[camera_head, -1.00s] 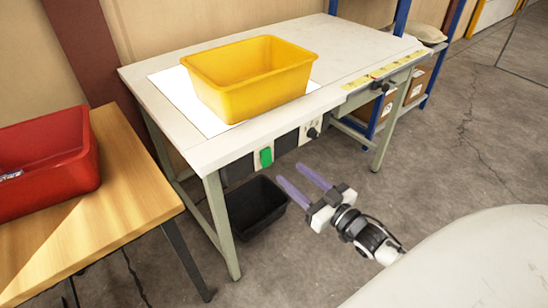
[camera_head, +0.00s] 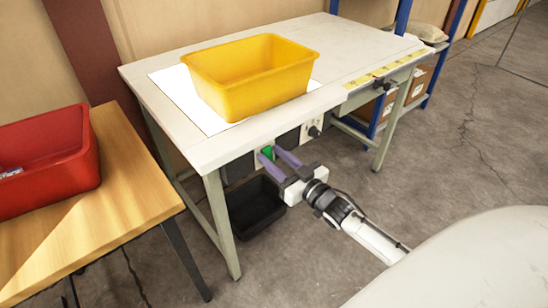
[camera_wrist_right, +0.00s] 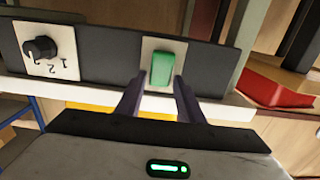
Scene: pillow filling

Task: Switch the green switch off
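The green switch (camera_head: 267,153) sits on a pale plate on the control panel below the front edge of the white table. It also shows in the right wrist view (camera_wrist_right: 162,69), upright on its plate. My right gripper (camera_head: 271,155) is at the switch, its two purple fingers reaching to the panel. In the right wrist view the fingertips (camera_wrist_right: 157,80) stand apart, just below and to either side of the switch's lower part. Whether they touch it I cannot tell. The gripper is open with nothing held. My left gripper is not in view.
A black dial (camera_wrist_right: 40,49) with numbers sits beside the switch on the panel. A yellow bin (camera_head: 250,80) stands on the white table (camera_head: 180,135). A black bin (camera_head: 250,212) is on the floor below. A red bin (camera_head: 45,160) stands on a wooden table at left.

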